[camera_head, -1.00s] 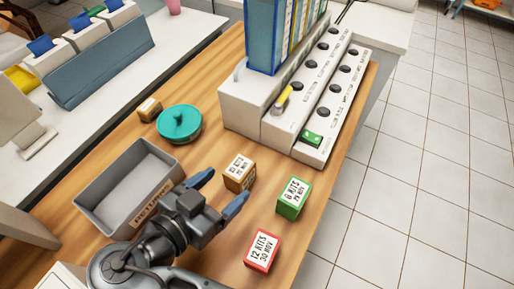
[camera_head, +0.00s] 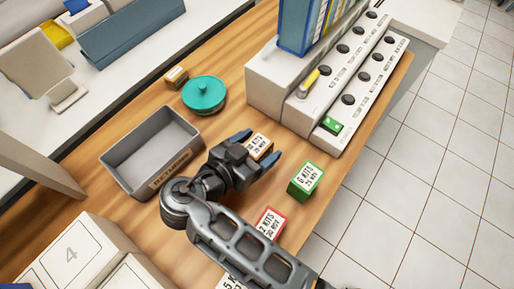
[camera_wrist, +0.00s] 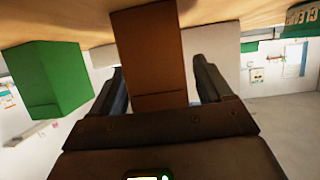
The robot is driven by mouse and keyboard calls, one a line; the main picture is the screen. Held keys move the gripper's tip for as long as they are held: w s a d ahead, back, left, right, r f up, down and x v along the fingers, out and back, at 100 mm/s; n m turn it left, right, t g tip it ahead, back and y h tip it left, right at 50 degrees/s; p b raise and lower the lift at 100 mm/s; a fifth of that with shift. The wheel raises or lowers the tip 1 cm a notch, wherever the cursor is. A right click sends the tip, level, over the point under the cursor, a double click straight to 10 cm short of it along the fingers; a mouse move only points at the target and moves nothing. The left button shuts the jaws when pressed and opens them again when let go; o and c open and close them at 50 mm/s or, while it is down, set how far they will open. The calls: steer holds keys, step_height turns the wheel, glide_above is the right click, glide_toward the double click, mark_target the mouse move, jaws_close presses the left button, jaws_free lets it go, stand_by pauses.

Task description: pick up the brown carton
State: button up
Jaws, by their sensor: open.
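The brown carton (camera_head: 262,142), with a white label on top, stands on the wooden table in the head view. My gripper (camera_head: 259,148) is open, low over the table, with one finger on either side of this carton. My gripper partly hides the carton's near side. In the wrist view the brown carton (camera_wrist: 147,50) stands between the spread fingers of my gripper (camera_wrist: 158,80), with a gap showing on each side. Whether a finger touches it, I cannot tell.
A green carton (camera_head: 306,181) stands close to the right finger and also shows in the wrist view (camera_wrist: 50,75). A red carton (camera_head: 270,221) is nearer, partly behind my arm. A grey bin (camera_head: 118,164), teal lidded pot (camera_head: 204,95) and smaller brown box (camera_head: 176,76) lie left.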

steer(key=shift+c, duration=0.4)
steer(key=c, duration=1)
